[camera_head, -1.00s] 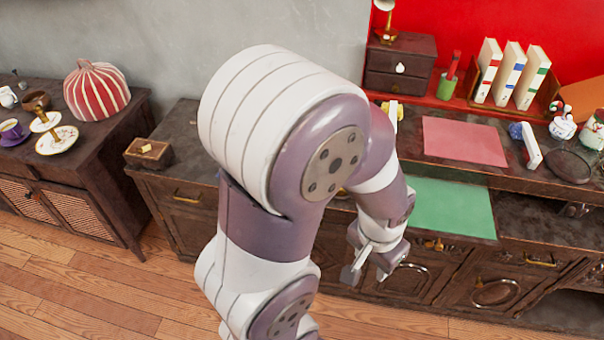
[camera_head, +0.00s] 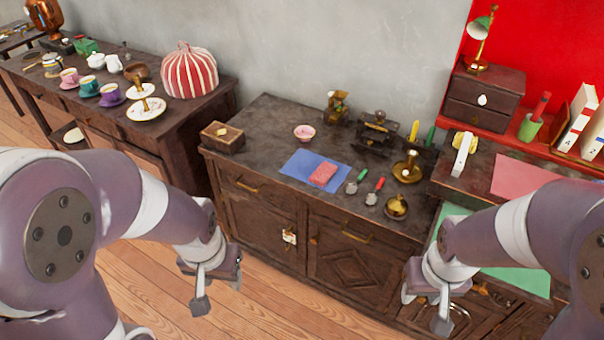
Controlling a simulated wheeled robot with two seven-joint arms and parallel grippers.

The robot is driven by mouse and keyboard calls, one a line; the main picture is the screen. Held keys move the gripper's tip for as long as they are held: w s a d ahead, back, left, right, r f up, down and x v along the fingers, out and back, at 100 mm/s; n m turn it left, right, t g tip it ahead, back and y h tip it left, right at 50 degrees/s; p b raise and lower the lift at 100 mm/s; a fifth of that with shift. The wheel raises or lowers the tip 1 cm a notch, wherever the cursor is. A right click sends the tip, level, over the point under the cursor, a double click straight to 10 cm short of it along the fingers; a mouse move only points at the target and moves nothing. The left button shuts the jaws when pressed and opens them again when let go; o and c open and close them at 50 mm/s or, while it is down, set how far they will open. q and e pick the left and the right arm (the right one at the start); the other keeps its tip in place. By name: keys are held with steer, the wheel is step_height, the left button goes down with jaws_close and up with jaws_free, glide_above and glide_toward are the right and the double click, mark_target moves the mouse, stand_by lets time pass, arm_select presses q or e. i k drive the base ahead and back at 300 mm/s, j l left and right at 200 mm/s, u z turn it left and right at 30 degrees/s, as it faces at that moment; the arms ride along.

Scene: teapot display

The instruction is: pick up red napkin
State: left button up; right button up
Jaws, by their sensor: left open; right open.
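A small pinkish-red folded piece (camera_head: 323,174), which looks like the red napkin, lies on a blue mat (camera_head: 296,166) on the middle cabinet's top. My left gripper (camera_head: 214,290) is open and empty, lower left of the napkin, in front of the cabinet. My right gripper (camera_head: 424,308) is open and empty, lower right of the napkin, in front of the cabinets. Both grippers are apart from the napkin, and nothing covers it.
A pink bowl (camera_head: 304,133) stands behind the mat. Small red- and green-handled tools (camera_head: 374,191) and brass pieces (camera_head: 408,168) are to its right. A wooden box (camera_head: 222,137) stands left. A pink sheet (camera_head: 520,175) lies on the right desk.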

mark_target(325, 171)
steer(key=i+j+z, duration=0.1)
steer(key=z, duration=0.3)
steer(key=i+j+z, duration=0.2)
steer(key=z, duration=0.25)
steer(key=i+j+z, duration=0.15)
steer(key=z, duration=0.25)
steer(key=i+j+z, duration=0.1)
steer(key=j+z, duration=0.2)
steer(key=z, duration=0.15)
steer(key=i+j, duration=0.1)
steer(key=j, duration=0.35)
steer(key=i+j+z, duration=0.1)
steer(key=j, duration=0.85)
steer(key=i+z, duration=0.05)
steer(key=i, duration=0.05)
